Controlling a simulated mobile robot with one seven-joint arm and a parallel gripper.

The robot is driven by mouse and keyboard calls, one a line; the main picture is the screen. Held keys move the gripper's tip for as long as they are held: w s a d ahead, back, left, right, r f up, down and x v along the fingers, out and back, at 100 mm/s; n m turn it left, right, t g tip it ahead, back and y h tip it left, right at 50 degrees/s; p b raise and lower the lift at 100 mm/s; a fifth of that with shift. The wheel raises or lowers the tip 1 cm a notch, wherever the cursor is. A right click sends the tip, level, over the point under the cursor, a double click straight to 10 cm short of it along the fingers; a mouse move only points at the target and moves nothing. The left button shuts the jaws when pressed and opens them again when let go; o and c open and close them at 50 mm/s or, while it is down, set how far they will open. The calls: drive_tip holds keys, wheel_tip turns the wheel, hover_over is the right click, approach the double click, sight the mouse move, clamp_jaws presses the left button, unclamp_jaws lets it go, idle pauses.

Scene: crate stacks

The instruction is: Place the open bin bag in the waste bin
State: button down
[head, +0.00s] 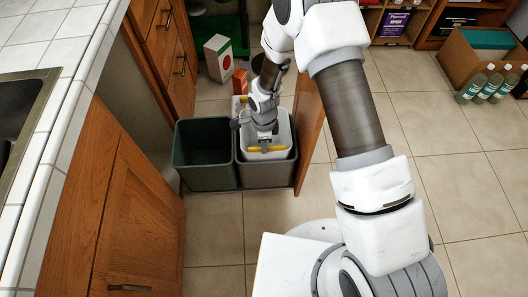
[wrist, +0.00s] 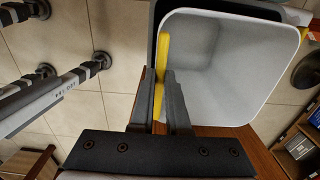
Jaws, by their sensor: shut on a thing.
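The open bin bag (head: 284,127) is white with a yellow strip at its rim. In the head view it sits within the mouth of the grey waste bin (head: 268,176); how deep it reaches is hidden. The wrist view looks into the wide-open, empty bag (wrist: 230,60). My gripper (head: 265,137) is over the bag's near side. In the wrist view its fingers (wrist: 161,85) are closed on the bag's edge at the yellow strip. I cannot tell whether the bag's bottom rests on the bin floor.
A dark green bin (head: 203,178) stands directly left, open and apparently empty. A wooden cabinet door (head: 308,125) stands close on the right. A white box (head: 219,58) is behind. Bottles (head: 487,86) and a carton (head: 468,60) are far right. Tiled floor in front is clear.

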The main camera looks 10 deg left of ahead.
drive_tip(key=shift+f+b, duration=0.6)
drive_tip(key=shift+f, duration=1.45)
drive_tip(key=c, duration=0.9)
unclamp_jaws()
wheel_tip(320, 180, up, 12)
drive_tip(key=p, duration=0.4)
